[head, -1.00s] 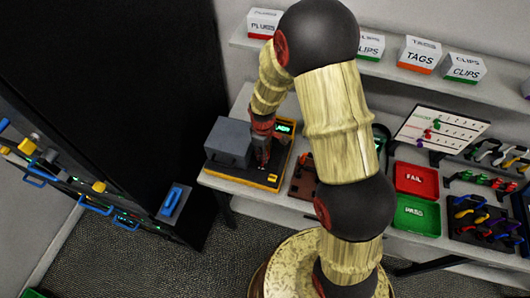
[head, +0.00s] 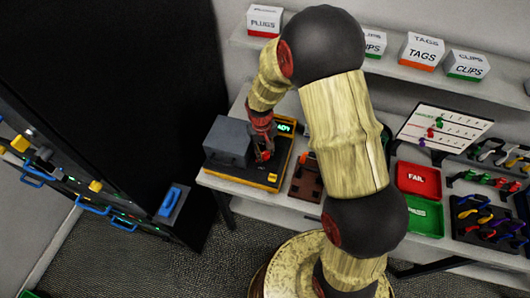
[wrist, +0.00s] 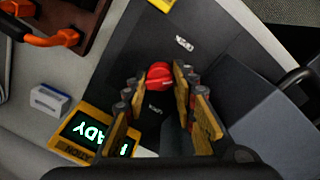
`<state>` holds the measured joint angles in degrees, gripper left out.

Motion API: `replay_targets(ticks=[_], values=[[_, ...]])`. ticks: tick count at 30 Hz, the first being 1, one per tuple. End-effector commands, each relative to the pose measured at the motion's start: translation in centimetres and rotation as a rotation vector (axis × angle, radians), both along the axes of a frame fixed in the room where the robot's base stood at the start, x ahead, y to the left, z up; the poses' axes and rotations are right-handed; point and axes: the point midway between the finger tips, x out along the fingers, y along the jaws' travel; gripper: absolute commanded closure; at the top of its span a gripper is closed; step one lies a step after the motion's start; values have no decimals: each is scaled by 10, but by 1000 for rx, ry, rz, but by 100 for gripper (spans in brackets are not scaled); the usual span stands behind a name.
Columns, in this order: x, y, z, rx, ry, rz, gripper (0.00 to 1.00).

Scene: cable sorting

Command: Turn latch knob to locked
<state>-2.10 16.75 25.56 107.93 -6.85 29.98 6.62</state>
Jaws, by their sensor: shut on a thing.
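The red latch knob (wrist: 159,76) is on the dark top plate of the tester (wrist: 140,50), between two small white labels that are hard to read. In the wrist view my gripper (wrist: 160,80) has one finger on each side of the knob and is shut on it. Which way the knob points is hard to tell. In the head view my gripper (head: 263,153) reaches down to the tester's dark, yellow-edged base (head: 245,175), right of its grey box (head: 228,140). The knob is not clearly visible there. A green-lit display (wrist: 90,130) partly shows "READY".
A small white block (wrist: 48,99) and a brown fixture with an orange cable (wrist: 52,38) lie beside the tester. The red FAIL tray (head: 417,168) and green PASS tray (head: 440,222) are to the right. A black cabinet (head: 110,90) stands at left.

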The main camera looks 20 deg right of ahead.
Motion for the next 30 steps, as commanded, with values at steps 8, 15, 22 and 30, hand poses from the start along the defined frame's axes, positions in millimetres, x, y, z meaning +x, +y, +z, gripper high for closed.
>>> replay_targets(ticks=[8, 15, 22, 30], values=[[0, 1, -1, 1, 1, -261, 98], [1, 0, -1, 1, 0, -484, 98], [1, 0, -1, 1, 2, -666, 98], [1, 0, 0, 1, 0, -804, 98]])
